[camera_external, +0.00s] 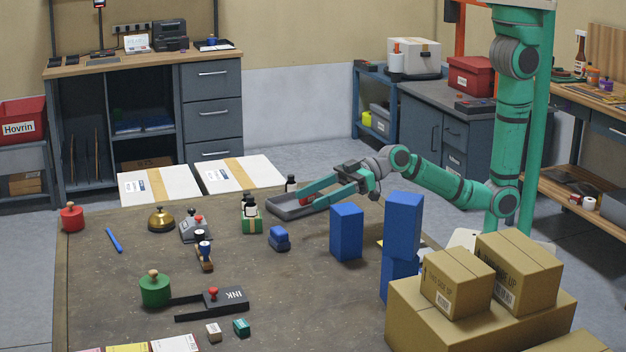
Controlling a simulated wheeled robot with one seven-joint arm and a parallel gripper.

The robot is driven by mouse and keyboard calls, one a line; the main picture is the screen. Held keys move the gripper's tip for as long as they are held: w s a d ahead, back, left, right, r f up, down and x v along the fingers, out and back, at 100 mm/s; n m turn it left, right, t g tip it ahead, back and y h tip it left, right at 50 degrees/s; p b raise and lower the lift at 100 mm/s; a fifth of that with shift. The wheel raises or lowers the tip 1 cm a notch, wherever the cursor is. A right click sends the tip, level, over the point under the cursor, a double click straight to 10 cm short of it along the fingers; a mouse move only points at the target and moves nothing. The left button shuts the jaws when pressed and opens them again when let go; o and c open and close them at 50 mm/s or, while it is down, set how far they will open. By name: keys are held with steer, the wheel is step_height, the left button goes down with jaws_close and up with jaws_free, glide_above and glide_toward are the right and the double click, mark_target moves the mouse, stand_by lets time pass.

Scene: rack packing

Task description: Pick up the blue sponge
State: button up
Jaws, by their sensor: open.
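A small blue object (278,238) with a darker lower part sits on the brown table, near its middle. Three larger plain blue blocks stand to its right: one alone (346,232) and two stacked, an upper (403,225) and a lower (397,279). I cannot tell which of these is the blue sponge.
Stamps and bottles stand left of the small blue object. Cardboard boxes (457,283) fill the right front. White packages (240,174) lie behind the table.

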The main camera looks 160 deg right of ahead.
steer(key=n+g+y, duration=0.1)
glide_toward(277, 230)
steer(key=shift+s+f, duration=0.1)
steer(key=shift+f, duration=0.4)
steer(key=shift+g, duration=0.3)
steer(key=x, duration=0.4)
steer(key=shift+x, duration=3.05)
steer(key=shift+a+r, duration=0.15)
steer(key=c, duration=1)
